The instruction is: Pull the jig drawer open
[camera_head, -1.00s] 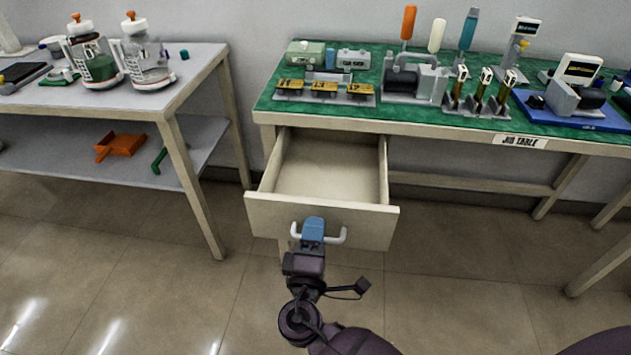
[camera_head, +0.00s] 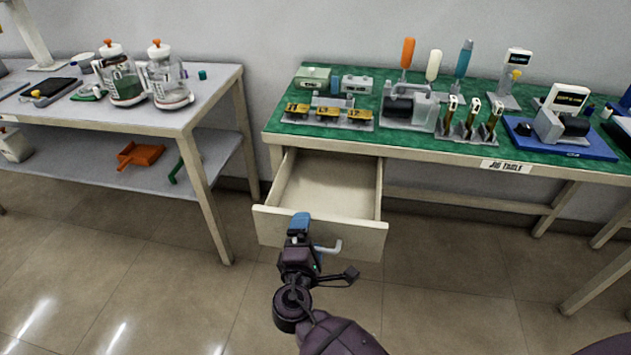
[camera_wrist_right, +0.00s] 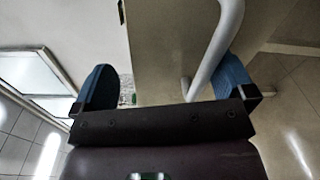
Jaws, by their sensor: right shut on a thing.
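The jig drawer (camera_head: 365,238) stands pulled out from under the left end of the jig table (camera_head: 400,152), and its visible inside is empty. Its pale bar handle (camera_head: 330,248) is on the front; it crosses between the blue fingers in the right wrist view (camera_wrist_right: 213,55), close to the right finger. My right gripper (camera_head: 300,224) is at the left part of the handle, shut on it. In the right wrist view the fingers of the right gripper (camera_wrist_right: 168,85) stand well apart. My left gripper is out of view.
The jig table carries jigs and tools on a green mat (camera_head: 300,130), with a blue base (camera_head: 600,150) at right. The floor before the drawer is clear.

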